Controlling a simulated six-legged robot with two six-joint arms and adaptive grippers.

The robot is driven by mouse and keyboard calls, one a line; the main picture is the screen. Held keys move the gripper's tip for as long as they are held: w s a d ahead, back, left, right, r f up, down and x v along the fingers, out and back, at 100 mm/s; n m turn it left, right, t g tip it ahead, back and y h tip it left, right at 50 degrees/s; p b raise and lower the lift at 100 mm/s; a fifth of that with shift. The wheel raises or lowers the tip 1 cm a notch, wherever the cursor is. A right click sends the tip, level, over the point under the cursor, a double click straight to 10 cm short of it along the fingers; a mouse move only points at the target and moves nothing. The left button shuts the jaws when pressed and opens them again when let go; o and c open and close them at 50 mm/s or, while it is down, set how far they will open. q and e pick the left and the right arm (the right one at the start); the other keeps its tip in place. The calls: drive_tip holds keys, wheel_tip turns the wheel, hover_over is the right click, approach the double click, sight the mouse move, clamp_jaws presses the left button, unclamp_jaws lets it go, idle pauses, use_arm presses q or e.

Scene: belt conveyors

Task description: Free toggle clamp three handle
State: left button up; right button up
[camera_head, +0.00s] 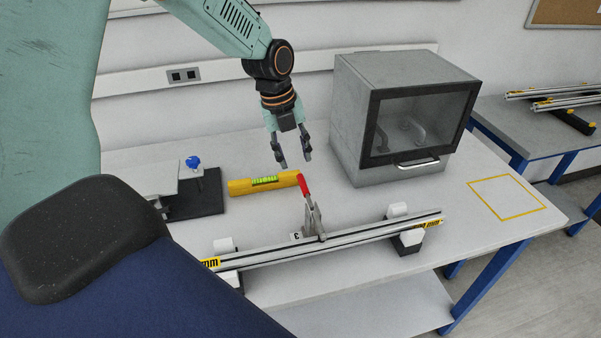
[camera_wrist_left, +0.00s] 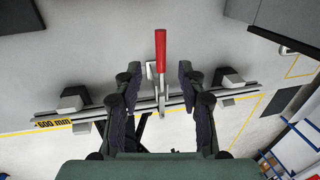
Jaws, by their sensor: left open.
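Toggle clamp three (camera_head: 313,216) stands on an aluminium rail (camera_head: 340,238), beside a small label reading 3 (camera_head: 296,236). Its red handle (camera_head: 304,184) points up and toward the back of the table. My left gripper (camera_head: 295,163) is open and empty, pointing down, just above and behind the handle's tip. In the left wrist view, the red handle (camera_wrist_left: 160,50) lies ahead, centred between the two open fingers (camera_wrist_left: 157,75), and the clamp's metal body (camera_wrist_left: 161,92) shows between them. I see no contact between fingers and handle. My right gripper is not in view.
A yellow spirit level (camera_head: 240,187) lies on the table behind the rail. A grey cabinet (camera_head: 355,130) with a glass door stands to the right. A black-based fixture with a blue knob (camera_head: 193,162) is at left. White blocks (camera_head: 397,209) support the rail. A yellow outlined square (camera_head: 480,184) is empty.

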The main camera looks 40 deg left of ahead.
sight(302, 182)
use_arm(q)
drive_tip(key=f, duration=0.2)
drive_tip(key=d+f, duration=0.1)
drive_tip(key=f, duration=0.3)
drive_tip(key=shift+w+d+f, duration=0.2)
drive_tip(key=shift+w+d, duration=0.05)
drive_tip(key=shift+d, duration=0.1)
drive_tip(key=shift+w+a+f, duration=0.15)
drive_tip(key=shift+a+f, duration=0.1)
drive_tip(key=shift+f, duration=0.25)
drive_tip(key=shift+d+r, duration=0.2)
drive_tip(key=shift+d, duration=0.1)
drive_tip(key=shift+c, duration=1)
drive_tip(key=shift+a+f, duration=0.1)
drive_tip(key=shift+a, duration=0.05)
clamp_jaws()
